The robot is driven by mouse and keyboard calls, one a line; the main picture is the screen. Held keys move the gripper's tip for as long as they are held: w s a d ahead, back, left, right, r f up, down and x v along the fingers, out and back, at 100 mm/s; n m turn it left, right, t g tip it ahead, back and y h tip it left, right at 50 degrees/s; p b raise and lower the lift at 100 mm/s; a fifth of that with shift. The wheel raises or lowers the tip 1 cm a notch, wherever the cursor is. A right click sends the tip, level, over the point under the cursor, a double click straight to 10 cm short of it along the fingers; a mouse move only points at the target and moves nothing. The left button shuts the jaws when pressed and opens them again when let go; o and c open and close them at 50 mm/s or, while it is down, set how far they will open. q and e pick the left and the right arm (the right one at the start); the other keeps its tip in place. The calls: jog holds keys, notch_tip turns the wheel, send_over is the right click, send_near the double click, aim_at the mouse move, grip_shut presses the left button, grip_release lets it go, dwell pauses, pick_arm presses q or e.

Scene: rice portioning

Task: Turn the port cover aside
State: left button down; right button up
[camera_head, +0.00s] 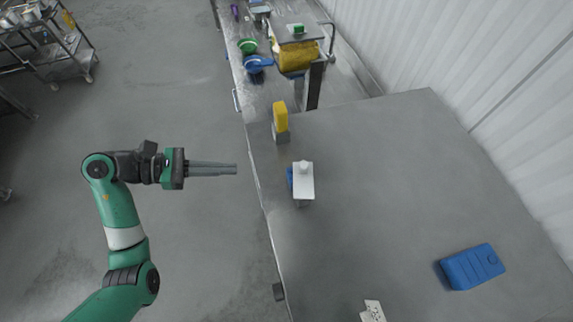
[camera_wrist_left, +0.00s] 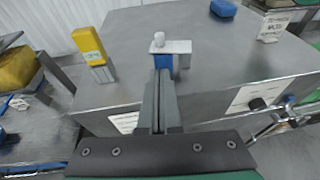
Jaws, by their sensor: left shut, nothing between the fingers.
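A white flat plate with a round white knob, which looks like the port cover (camera_head: 307,187), sits over a small blue and grey block near the left edge of the grey metal worktop. In the left wrist view the cover (camera_wrist_left: 182,46) is straight ahead, with the blue part (camera_wrist_left: 163,62) below it. My left gripper (camera_head: 236,168) points right toward it, shut and empty, and is apart from it, out over the floor beyond the worktop's edge. In the wrist view its fingertips (camera_wrist_left: 161,73) overlap the blue part. My right gripper is not in view.
A yellow block on a grey stand (camera_head: 281,117) is behind the cover. A blue case (camera_head: 471,267) lies at the front right of the worktop (camera_head: 390,170). A bench at the back holds a green bowl (camera_head: 247,46), a blue bowl (camera_head: 258,64) and a yellow container (camera_head: 296,57).

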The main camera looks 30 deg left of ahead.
aim_at(299, 167)
pick_arm(q)
jog(key=p+x, duration=0.1)
jog(key=x, duration=0.3)
jog(key=r+p+x, duration=0.1)
jog(key=x, duration=0.4)
jog(key=p+x, duration=0.1)
jog(key=x, duration=0.3)
jog(key=shift+w+d, duration=0.4)
jog(key=shift+d, duration=0.05)
jog(key=shift+w+d+h, duration=0.1)
jog(key=shift+w+h, duration=0.05)
jog(key=shift+h, duration=0.15)
jog(key=shift+m+b, duration=0.3)
jog(key=shift+b, duration=0.05)
